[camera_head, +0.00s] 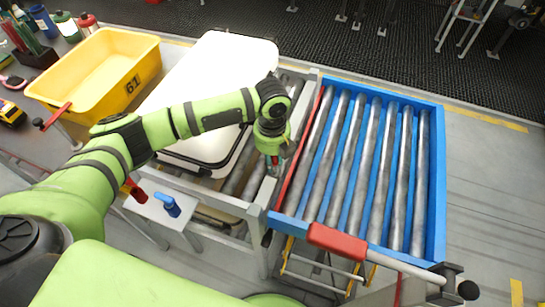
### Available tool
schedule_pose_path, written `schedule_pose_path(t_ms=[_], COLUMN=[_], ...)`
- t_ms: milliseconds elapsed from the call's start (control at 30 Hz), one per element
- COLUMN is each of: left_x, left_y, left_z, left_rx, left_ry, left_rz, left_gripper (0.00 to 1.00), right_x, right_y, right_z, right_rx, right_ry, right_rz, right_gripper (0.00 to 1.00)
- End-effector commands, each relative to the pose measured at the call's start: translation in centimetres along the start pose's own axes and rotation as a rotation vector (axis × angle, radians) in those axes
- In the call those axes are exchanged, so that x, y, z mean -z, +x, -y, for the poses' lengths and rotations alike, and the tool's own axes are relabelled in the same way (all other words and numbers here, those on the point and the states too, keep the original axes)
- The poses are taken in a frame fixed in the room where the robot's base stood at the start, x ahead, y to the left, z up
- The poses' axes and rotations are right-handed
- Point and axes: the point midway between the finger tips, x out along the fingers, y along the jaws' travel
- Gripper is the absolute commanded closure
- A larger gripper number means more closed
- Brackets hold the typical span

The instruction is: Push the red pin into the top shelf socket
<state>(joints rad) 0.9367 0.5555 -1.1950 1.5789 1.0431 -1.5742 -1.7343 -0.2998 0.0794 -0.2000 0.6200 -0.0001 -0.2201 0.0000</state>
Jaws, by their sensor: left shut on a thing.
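A red pin (134,191) shows at the left edge of a small light-grey shelf plate (152,209), partly behind my left arm. Whether it sits in a socket cannot be told. A blue pin (168,205) stands on the same plate, to the right of the red one. My left gripper (274,169) points down beside the metal conveyor frame, well to the right of both pins. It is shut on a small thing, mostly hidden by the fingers. No socket can be made out. My right gripper is out of view.
A blue-framed roller conveyor (436,180) is empty at the right. A yellow bin (130,85) stands at the left. A red-sleeved bar (337,242) crosses the conveyor's front.

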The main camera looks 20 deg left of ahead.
Motion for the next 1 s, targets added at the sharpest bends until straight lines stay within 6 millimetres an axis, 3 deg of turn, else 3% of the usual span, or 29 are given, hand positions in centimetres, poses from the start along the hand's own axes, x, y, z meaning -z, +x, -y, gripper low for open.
schedule_pose_path(t_ms=[1000], left_x=[0.0], left_y=[2.6], left_z=[0.0], left_rx=[0.0], left_ry=[0.0], left_rz=[0.0], left_gripper=[1.0], right_x=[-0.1], right_y=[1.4], right_z=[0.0], right_rx=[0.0], right_ry=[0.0], right_rz=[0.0], right_gripper=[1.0])
